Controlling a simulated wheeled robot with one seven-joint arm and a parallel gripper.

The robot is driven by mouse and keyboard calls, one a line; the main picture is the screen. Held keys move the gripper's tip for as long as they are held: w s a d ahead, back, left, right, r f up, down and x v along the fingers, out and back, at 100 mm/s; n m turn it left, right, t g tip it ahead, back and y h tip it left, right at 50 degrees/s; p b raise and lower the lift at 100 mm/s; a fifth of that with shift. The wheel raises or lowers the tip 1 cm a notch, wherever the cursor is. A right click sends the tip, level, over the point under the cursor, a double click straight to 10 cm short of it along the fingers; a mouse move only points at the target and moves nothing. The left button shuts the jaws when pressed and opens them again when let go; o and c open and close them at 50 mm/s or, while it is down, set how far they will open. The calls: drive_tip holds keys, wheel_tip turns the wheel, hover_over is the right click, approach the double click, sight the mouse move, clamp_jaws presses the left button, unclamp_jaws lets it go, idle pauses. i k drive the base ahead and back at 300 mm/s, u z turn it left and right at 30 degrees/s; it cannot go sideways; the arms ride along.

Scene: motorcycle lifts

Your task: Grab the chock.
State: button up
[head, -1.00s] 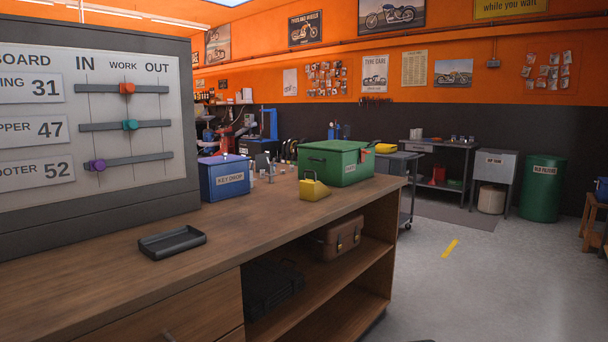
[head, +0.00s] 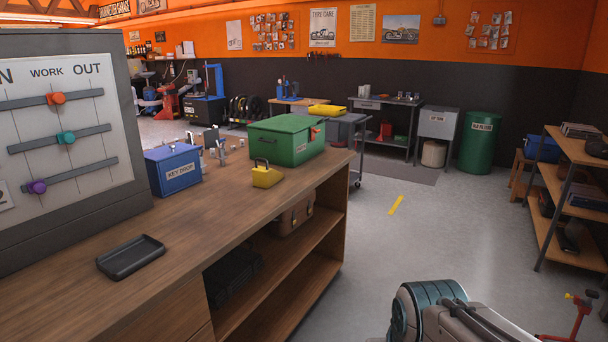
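The chock looks to be the small yellow wedge (head: 267,177) with a dark handle on top. It sits on the wooden counter (head: 185,225), near the front edge, in front of the green box (head: 287,141) and right of the blue key drop box (head: 173,170). Part of my arm shows at the bottom right, over the floor and well apart from the chock. My gripper is not in view.
A black tray (head: 131,257) lies on the near part of the counter. The grey board with sliders (head: 70,130) stands at the left. Open concrete floor (head: 370,235) lies right of the counter. A wooden shelf rack (head: 562,200) stands at the right.

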sight(266, 177)
drive_tip(key=z, duration=0.4)
drive_tip(key=i, duration=2.75)
drive_tip(key=u, duration=2.35)
drive_tip(key=i, duration=0.55)
drive_tip(key=z, duration=0.1)
